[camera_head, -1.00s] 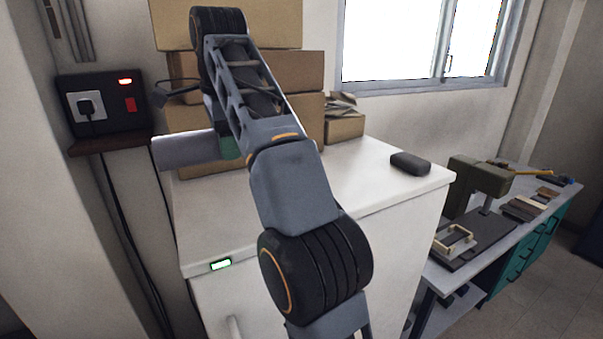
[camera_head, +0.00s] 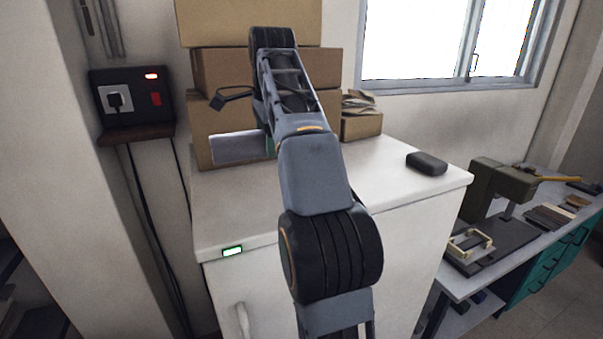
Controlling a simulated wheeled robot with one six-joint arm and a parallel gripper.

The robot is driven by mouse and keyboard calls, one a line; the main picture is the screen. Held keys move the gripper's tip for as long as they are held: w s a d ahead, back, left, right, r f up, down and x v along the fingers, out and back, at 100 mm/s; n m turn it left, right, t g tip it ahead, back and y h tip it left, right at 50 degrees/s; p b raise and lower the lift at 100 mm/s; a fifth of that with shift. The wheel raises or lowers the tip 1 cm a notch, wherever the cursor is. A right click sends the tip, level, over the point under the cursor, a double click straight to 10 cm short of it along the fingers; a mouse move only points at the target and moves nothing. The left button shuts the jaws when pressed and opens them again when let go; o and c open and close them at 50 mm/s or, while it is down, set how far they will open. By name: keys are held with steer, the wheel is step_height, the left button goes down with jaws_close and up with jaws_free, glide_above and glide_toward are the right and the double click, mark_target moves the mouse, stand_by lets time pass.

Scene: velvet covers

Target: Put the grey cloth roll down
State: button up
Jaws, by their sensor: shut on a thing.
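The grey cloth roll (camera_head: 234,149) is a pale grey cylinder lying level, in front of the lowest cardboard box, over the rear left of the white cabinet top (camera_head: 230,215). My gripper (camera_head: 269,144) shows only as a small green part at the roll's right end; my own arm hides the rest. It is shut on the roll. The roll's right part is hidden behind my arm. I cannot tell whether the roll's underside touches the cabinet top.
Stacked cardboard boxes (camera_head: 205,70) stand close behind the roll. A small box with papers (camera_head: 361,122) and a dark block (camera_head: 427,163) are farther right. The cabinet's front top is clear. A wall socket panel (camera_head: 130,105) is at left, a workbench (camera_head: 450,285) at right.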

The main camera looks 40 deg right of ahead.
steer(key=d+f, duration=0.6)
steer(key=d, duration=0.1)
steer(key=shift+s+f, duration=0.1)
steer(key=shift+s, duration=0.05)
steer(key=shift+d+f, duration=0.15)
steer(key=shift+f, duration=0.15)
steer(key=f, duration=0.2)
steer(key=shift+s+d+f, duration=0.1)
steer(key=shift+d+f, duration=0.15)
steer(key=shift+f, duration=0.45)
steer(key=shift+f, duration=0.15)
steer(key=o, duration=1.1)
